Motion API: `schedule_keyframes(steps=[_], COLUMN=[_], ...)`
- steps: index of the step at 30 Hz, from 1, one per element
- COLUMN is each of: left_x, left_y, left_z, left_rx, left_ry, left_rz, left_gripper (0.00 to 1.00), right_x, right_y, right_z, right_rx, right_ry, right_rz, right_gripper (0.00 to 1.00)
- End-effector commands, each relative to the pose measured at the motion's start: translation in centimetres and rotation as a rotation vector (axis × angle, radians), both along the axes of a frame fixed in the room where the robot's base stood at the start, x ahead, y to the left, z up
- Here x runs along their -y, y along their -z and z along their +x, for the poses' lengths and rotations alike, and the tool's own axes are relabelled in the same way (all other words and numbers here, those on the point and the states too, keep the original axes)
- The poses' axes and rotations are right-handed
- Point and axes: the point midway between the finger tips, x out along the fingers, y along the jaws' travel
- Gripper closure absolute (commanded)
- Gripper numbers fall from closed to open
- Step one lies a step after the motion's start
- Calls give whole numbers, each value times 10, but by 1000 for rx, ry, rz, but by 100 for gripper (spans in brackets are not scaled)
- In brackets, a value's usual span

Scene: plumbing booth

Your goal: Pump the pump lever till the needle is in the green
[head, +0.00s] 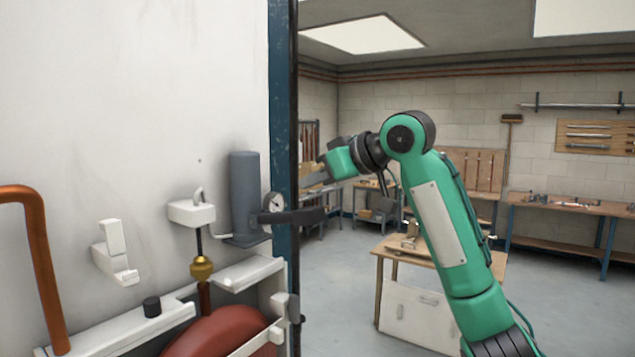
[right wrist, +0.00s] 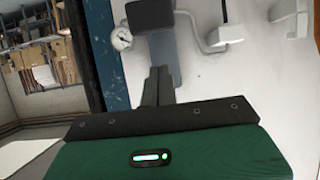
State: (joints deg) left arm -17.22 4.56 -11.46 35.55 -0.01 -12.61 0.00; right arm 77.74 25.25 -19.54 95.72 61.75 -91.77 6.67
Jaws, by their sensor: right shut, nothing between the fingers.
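The pump is a grey upright cylinder (head: 245,190) on the white wall panel, with a small round white gauge (head: 275,204) at its right side. The gauge also shows in the right wrist view (right wrist: 122,39); its needle is too small to read. The dark pump lever (head: 294,216) sticks out to the right below the gauge, roughly level. My right gripper (head: 312,179) is shut and empty, above and to the right of the lever, apart from it in the head view. Its closed fingers (right wrist: 158,86) point toward the pump in the right wrist view. My left gripper is out of view.
A blue post (head: 283,120) edges the panel beside the pump. A white box (head: 191,212) with a pipe and brass fitting (head: 201,267), a red tank (head: 220,334) and a copper pipe (head: 40,260) are left and below.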

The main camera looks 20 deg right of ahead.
Motion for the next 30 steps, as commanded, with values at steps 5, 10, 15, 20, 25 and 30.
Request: schedule_keyframes(steps=[5,10,15,20,25,30], left_x=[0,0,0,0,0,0], left_y=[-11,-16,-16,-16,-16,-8], left_z=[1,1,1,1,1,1], left_rx=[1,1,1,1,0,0], left_ry=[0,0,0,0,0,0], left_rz=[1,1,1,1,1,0], left_gripper=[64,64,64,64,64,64], right_x=[3,4,5,5,5,5], right_y=[16,26,30,31,31,35], right_z=[-3,-5,-6,-6,-6,-6], right_rx=[-1,-1,0,0,1,17], right_ry=[1,1,1,1,1,1], right_rz=[0,0,0,0,1,14], right_gripper=[100,100,100,100,100,100])
